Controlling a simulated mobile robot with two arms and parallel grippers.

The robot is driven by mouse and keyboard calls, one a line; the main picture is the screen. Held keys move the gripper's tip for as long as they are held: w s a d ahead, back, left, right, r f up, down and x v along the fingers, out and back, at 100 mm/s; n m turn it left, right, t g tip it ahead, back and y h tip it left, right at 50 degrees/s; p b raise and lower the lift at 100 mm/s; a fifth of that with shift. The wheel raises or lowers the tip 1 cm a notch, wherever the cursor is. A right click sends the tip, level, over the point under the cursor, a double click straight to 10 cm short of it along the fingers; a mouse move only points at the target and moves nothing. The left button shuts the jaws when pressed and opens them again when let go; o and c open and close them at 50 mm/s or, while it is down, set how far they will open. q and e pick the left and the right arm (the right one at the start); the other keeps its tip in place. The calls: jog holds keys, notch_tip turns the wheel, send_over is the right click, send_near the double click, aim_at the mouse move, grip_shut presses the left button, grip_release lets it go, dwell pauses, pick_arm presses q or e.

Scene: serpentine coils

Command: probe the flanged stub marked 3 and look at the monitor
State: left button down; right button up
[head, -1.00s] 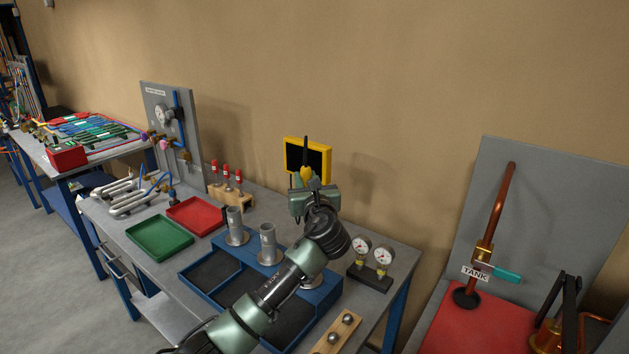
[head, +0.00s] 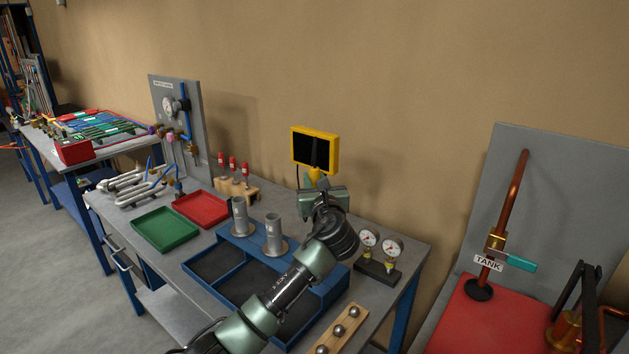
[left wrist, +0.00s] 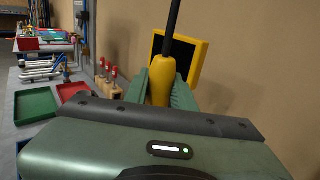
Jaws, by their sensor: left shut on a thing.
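My left gripper (head: 316,180) is shut on a probe with a yellow handle (left wrist: 162,78) and a black shaft (left wrist: 173,25) pointing up. In the head view the shaft overlaps the dark screen of the yellow-framed monitor (head: 331,155); the monitor also shows in the left wrist view (left wrist: 196,62). Two grey flanged stubs, one (head: 240,214) and another (head: 273,234), stand upright at the blue tray, left of my arm. Their markings are too small to read, so I cannot tell which is 3. My forearm hides the area right of them. My right gripper is not in view.
The blue divided tray (head: 216,290) lies under my arm. Two gauges on a black base (head: 375,273) and a wooden strip with metal balls (head: 345,325) are to the right. Green (head: 164,230) and red (head: 203,208) trays and a red-topped rack (head: 240,190) are left.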

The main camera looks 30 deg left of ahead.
pick_arm(q)
jog(key=shift+p, duration=0.3)
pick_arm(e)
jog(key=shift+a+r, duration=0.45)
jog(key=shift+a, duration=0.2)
pick_arm(q)
jog(key=shift+f, duration=0.15)
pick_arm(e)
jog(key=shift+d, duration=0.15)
pick_arm(q)
jog(key=shift+f, duration=0.75)
jog(key=shift+f+b, duration=0.55)
jog(key=shift+f, duration=0.5)
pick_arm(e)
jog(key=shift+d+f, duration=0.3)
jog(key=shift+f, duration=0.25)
pick_arm(q)
jog(key=shift+f, duration=0.1)
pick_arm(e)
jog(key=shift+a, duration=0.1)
pick_arm(q)
jog(key=shift+f+b, duration=0.4)
jog(key=shift+f, duration=0.6)
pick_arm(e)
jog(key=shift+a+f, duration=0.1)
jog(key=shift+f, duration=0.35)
pick_arm(q)
jog(key=shift+r, duration=0.15)
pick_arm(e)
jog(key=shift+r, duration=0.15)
